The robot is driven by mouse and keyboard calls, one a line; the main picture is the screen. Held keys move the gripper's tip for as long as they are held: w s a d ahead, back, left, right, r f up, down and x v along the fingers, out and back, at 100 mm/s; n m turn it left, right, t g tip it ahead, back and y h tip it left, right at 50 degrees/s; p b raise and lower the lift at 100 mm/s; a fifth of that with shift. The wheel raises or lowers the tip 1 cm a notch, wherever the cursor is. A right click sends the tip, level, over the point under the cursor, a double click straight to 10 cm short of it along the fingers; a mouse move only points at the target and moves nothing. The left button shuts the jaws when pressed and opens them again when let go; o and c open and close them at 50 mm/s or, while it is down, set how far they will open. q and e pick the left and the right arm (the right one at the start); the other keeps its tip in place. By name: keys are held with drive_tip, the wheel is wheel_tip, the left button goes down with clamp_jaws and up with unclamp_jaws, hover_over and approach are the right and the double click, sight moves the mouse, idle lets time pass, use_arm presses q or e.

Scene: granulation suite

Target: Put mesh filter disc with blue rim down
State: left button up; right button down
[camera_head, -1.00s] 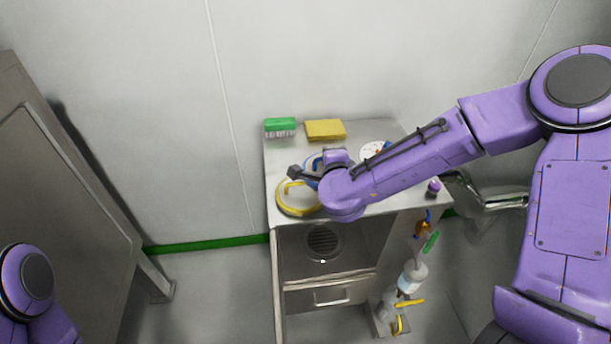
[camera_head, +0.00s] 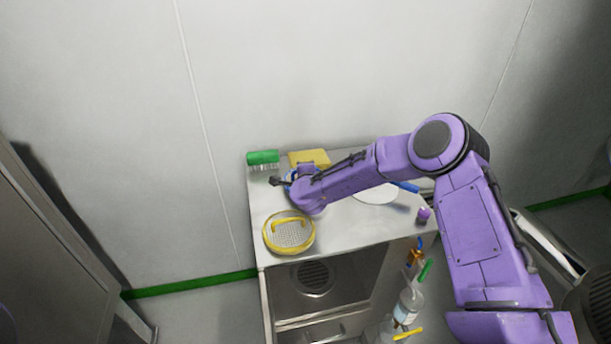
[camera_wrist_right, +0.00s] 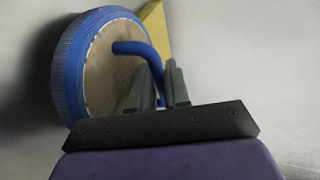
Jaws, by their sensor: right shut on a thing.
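The mesh filter disc with blue rim (camera_wrist_right: 72,65) fills the upper left of the right wrist view, with its curved blue handle (camera_wrist_right: 140,48) crossing its tan face. My right gripper (camera_wrist_right: 162,80) is shut on that handle. In the head view, my right gripper (camera_head: 283,181) is over the back left of the steel cabinet top (camera_head: 345,228), and only a bit of blue rim shows around it. My arm hides most of the disc, and I cannot tell whether it touches the top. My left gripper is out of view.
A yellow-rimmed mesh disc (camera_head: 289,246) lies at the front left of the top. A green brush (camera_head: 263,157) and yellow cloth (camera_head: 308,157) lie at the back. A white disc (camera_head: 376,194) and purple-topped item (camera_head: 423,214) are on the right. The front middle is clear.

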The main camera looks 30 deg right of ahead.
drive_tip(key=shift+w+f, duration=0.15)
drive_tip(key=shift+f, duration=0.75)
drive_tip(key=shift+s, duration=0.2)
drive_tip(key=shift+s+r, duration=0.4)
drive_tip(key=shift+s, duration=0.2)
drive_tip(key=shift+w+f, duration=0.1)
drive_tip(key=shift+f, duration=0.15)
drive_tip(key=c, duration=1.1)
unclamp_jaws()
drive_tip(key=shift+w+f, duration=0.25)
drive_tip(key=shift+w, duration=0.05)
drive_tip(key=shift+s+r, duration=0.1)
drive_tip(key=shift+s, duration=0.15)
drive_tip(key=shift+r, duration=0.15)
drive_tip(key=b+v, duration=0.1)
drive_tip(key=v, duration=1)
drive_tip(key=shift+s+r, duration=0.2)
drive_tip(key=shift+s, duration=0.15)
